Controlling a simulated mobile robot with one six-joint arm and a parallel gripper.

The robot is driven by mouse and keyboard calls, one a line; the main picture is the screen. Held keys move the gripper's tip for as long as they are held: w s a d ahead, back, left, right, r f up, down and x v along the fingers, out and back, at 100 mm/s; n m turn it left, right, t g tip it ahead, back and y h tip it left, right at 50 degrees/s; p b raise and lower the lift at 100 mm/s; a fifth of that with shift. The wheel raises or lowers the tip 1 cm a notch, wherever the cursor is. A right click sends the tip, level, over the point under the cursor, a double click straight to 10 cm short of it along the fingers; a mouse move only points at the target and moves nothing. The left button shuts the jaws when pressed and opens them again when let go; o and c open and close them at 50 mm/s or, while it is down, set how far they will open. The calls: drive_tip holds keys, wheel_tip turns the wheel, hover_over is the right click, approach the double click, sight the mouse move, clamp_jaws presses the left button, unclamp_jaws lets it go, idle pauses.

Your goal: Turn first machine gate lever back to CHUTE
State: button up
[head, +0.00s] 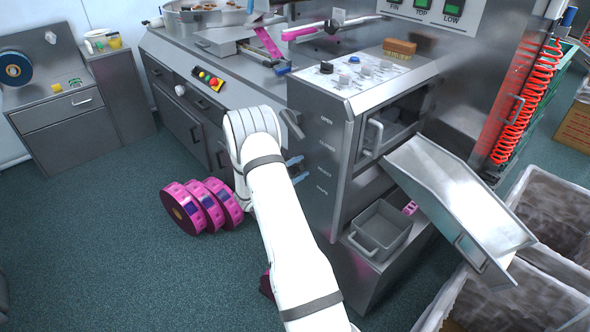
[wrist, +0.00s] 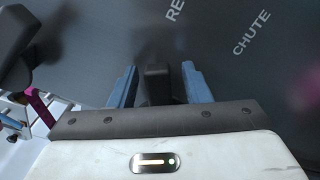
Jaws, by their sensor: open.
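The first machine's grey side panel (head: 328,160) carries a column of small labels. In the wrist view, part of a label starting "RE" (wrist: 174,10) and the word CHUTE (wrist: 252,32) are readable. A black lever (wrist: 157,85) stands between my gripper's blue fingers in the wrist view. My gripper (wrist: 159,84) is open around it, with a gap visible on both sides. In the head view, the gripper (head: 295,168) is at the panel's left edge, level with the lower labels. My arm hides part of the machine there, and the lever's exact pointing direction is unclear.
A sloped metal chute (head: 455,195) and a grey bin (head: 381,230) are right of the panel. A dark blurred shape (wrist: 22,50) is at the wrist view's upper left. Open floor lies at lower left.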

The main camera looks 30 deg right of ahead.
drive_tip(key=shift+d, duration=0.1)
drive_tip(key=shift+c, duration=0.5)
clamp_jaws()
